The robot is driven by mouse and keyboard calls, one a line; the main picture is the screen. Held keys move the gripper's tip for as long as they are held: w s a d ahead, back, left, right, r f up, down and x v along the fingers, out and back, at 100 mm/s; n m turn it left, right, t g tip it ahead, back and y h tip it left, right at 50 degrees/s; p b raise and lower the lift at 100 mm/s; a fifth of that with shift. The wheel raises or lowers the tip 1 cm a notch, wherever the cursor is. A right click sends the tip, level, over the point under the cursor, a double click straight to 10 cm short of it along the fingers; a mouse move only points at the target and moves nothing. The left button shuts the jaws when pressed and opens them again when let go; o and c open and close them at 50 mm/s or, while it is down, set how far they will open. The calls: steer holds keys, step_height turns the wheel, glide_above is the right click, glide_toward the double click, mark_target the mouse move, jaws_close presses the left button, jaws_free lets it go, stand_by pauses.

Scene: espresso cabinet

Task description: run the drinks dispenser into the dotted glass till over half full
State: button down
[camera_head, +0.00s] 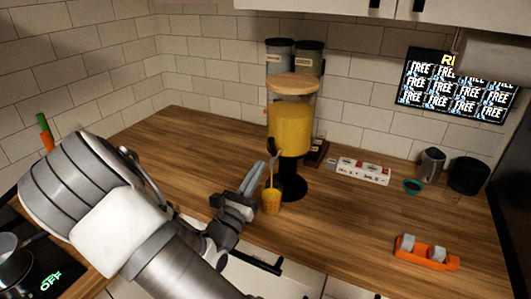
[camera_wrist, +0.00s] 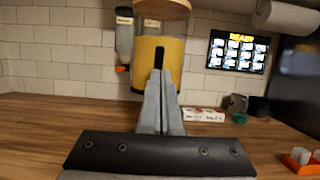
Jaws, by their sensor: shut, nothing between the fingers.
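The drinks dispenser (camera_head: 289,128) holds yellow-orange liquid and has a wooden lid and a black base. It also shows in the wrist view (camera_wrist: 144,52). Its dark tap (camera_head: 272,147) is at the front. A thin yellow stream runs down from the tap into the dotted glass (camera_head: 271,202), which stands upright on the counter. The glass looks orange inside; its exact level is hard to read. My gripper (camera_head: 257,169) is shut and empty, its fingertips close to the tap on its left. In the wrist view the fingertips (camera_wrist: 159,74) overlap the black tap lever (camera_wrist: 159,56); contact is unclear.
Two dark canisters (camera_head: 280,49) stand behind the dispenser. A white box (camera_head: 361,171), a teal cup (camera_head: 413,187), a metal jug (camera_head: 431,163) and a black container (camera_head: 467,175) stand to the right. An orange holder (camera_head: 425,253) is at the front right. The counter (camera_head: 345,215) between is clear.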

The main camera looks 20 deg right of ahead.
mark_target(270, 143)
steer(key=shift+x, duration=2.65)
steer(key=shift+r+p, duration=0.1)
steer(key=shift+p, duration=0.3)
steer(key=r+p, duration=0.1)
steer(key=p, duration=0.2)
steer(key=shift+w+d+g+y, duration=0.1)
steer(key=shift+d+g+y, duration=0.05)
steer(key=shift+g+y, duration=0.2)
steer(key=p, duration=0.1)
steer(key=y+p, duration=0.1)
steer(key=g+p, duration=0.1)
steer(key=shift+w+d+r+y+p, duration=0.2)
steer(key=shift+d+r+y+p, duration=0.05)
steer(key=shift+r+p, duration=0.05)
steer(key=shift+w+d, duration=0.2)
steer(key=shift+a, duration=0.1)
